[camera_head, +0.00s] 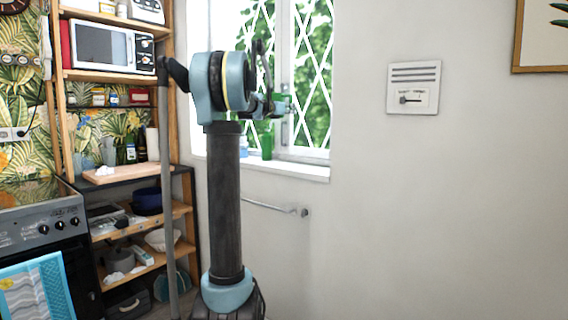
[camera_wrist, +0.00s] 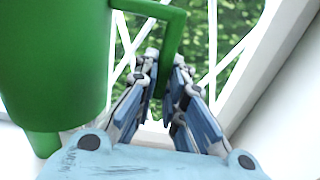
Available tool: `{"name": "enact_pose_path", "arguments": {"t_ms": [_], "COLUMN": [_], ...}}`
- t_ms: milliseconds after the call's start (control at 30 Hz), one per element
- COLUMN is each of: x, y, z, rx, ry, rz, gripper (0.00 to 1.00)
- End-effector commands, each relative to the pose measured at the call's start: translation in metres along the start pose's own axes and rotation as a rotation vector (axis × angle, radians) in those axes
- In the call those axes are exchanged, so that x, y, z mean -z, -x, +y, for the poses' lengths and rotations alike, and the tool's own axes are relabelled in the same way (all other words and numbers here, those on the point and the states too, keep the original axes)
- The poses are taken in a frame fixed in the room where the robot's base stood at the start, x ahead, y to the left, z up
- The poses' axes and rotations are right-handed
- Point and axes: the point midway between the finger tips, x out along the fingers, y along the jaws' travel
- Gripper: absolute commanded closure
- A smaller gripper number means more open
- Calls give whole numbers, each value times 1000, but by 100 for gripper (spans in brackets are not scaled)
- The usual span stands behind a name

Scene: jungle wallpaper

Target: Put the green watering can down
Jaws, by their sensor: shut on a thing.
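The green watering can (camera_wrist: 55,60) fills the left of the wrist view, with its handle (camera_wrist: 172,32) reaching over to the middle. My gripper (camera_wrist: 166,75) is shut on that handle, one finger on each side. The window is close behind. In the head view my gripper (camera_head: 277,106) is up in front of the window, and a small patch of green shows beside it, mostly hidden by the arm. The can's base is not clearly visible, so I cannot tell whether it touches anything.
The white windowsill (camera_head: 310,172) lies below my gripper in the head view. A green bottle-like thing (camera_head: 267,147) and a small blue item (camera_head: 243,147) stand on it. A towel rail (camera_head: 270,208) is below. Shelves with a microwave (camera_head: 100,47) and an oven (camera_head: 40,235) are at left.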

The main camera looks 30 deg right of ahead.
Motion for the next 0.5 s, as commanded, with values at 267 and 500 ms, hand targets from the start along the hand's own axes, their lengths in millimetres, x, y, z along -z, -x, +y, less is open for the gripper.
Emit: {"name": "enact_pose_path", "arguments": {"t_ms": [267, 500], "x": [60, 110], "y": [0, 0], "z": [1, 1], "rx": [-1, -2], "ry": [0, 0], "rz": [0, 0], "gripper": [100, 100]}}
